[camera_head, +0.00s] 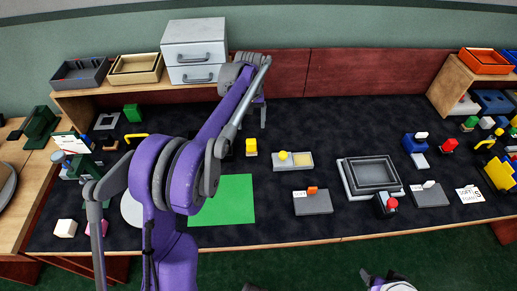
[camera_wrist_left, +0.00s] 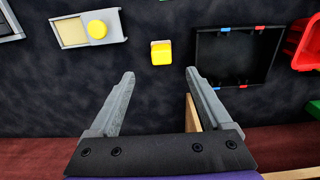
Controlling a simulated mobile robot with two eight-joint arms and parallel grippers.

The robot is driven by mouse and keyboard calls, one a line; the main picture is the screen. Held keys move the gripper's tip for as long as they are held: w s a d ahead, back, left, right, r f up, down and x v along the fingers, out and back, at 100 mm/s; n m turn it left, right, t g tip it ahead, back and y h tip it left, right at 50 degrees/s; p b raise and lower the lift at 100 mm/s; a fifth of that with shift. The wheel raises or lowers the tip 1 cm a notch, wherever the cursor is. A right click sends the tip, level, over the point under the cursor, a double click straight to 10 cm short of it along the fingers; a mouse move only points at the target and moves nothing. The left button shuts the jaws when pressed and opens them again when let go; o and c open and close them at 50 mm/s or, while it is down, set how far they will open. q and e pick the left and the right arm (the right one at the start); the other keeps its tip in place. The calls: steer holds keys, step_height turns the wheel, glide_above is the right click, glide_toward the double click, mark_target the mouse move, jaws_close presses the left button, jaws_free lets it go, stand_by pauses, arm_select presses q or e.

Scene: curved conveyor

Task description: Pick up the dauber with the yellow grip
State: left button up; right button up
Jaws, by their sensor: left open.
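A small block-like piece with a yellow top (camera_head: 251,146) stands on the dark table; it also shows in the left wrist view (camera_wrist_left: 161,52). A round yellow knob (camera_head: 283,156) sits on a grey tray with a yellow pad (camera_head: 303,160); the knob also shows in the left wrist view (camera_wrist_left: 97,29). I cannot tell for sure which one is the dauber. My left gripper (camera_wrist_left: 160,73) is open and empty. In the left wrist view the yellow-topped piece appears just beyond and between its fingertips. My right gripper does not show.
A black tray with red and blue marks (camera_wrist_left: 237,55) and a red bin (camera_wrist_left: 305,42) lie on one side. A green mat (camera_head: 225,200), a grey block with an orange knob (camera_head: 312,202) and a grey frame (camera_head: 370,176) are nearby. A wooden back panel (camera_head: 350,75) borders the table.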

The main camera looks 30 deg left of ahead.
arm_select(q)
glide_above(251, 141)
steer(key=f, duration=0.5)
steer(key=shift+w+d+f, duration=0.1)
steer(key=shift+w+d, duration=0.1)
steer(key=shift+d, duration=0.1)
steer(key=shift+s+a+f, duration=0.1)
steer(key=shift+a+f, duration=0.05)
steer(key=shift+f, duration=1.4)
steer(key=shift+s+a+f, duration=0.1)
steer(key=shift+a+f, duration=0.05)
steer(key=shift+f, duration=1.35)
jaws_close()
step_height(251, 141, up, 10)
steer(key=shift+r, duration=0.1)
